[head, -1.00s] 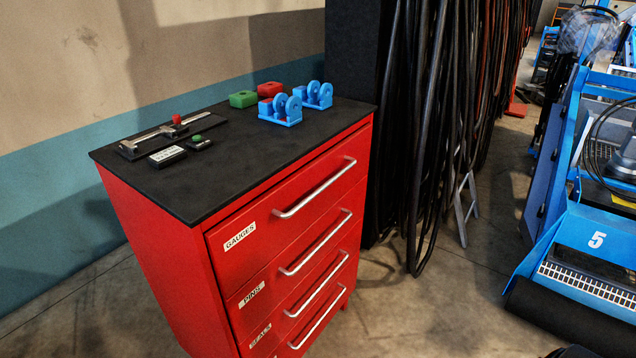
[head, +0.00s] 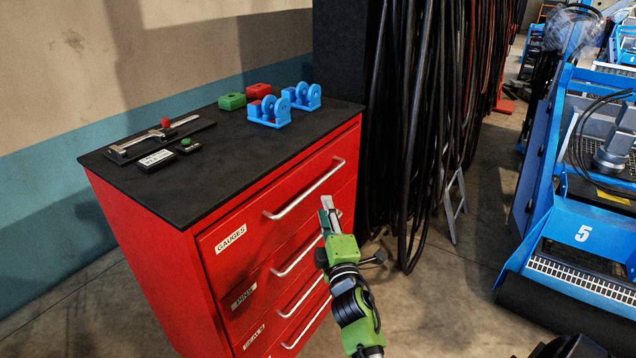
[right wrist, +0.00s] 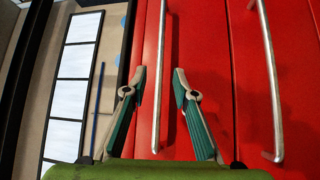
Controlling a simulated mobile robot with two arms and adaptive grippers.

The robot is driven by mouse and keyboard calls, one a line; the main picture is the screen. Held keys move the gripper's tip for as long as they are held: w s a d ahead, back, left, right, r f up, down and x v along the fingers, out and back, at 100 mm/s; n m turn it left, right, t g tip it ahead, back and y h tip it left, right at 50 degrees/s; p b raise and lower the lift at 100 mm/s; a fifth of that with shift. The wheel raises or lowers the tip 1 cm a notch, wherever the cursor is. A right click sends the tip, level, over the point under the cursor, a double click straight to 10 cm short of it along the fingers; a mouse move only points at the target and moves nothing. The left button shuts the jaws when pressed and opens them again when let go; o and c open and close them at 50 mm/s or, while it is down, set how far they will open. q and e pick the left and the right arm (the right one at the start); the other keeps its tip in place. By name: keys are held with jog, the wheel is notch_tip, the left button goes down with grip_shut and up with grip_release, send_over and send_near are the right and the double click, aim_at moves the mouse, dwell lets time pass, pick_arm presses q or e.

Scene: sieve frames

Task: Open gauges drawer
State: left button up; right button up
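The red cabinet (head: 150,255) has a stack of drawers with silver bar handles. The top one, the gauges drawer (head: 262,222), carries a GAUGES label (head: 231,238) and looks shut. Its handle (head: 305,190) runs along the upper front. My right gripper (head: 328,205) is in front of the cabinet, below and near the right end of that handle. In the right wrist view my right gripper (right wrist: 160,75) is open, and a handle (right wrist: 161,70) lies in line with the gap between its fingers. Contact cannot be told. My left gripper is not in view.
The black top holds a caliper-like tool (head: 160,138), small boxes, a green block (head: 231,101), a red block (head: 259,91) and blue roller stands (head: 270,111). Black cables (head: 400,130) hang right of the cabinet. A blue machine (head: 580,235) stands at right; floor lies between.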

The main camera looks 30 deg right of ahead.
aim_at(318, 183)
jog(key=x, duration=1)
jog(key=shift+w+d+p, duration=0.15)
jog(key=shift+w+p, duration=0.15)
jog(key=shift+w, duration=0.1)
grip_shut()
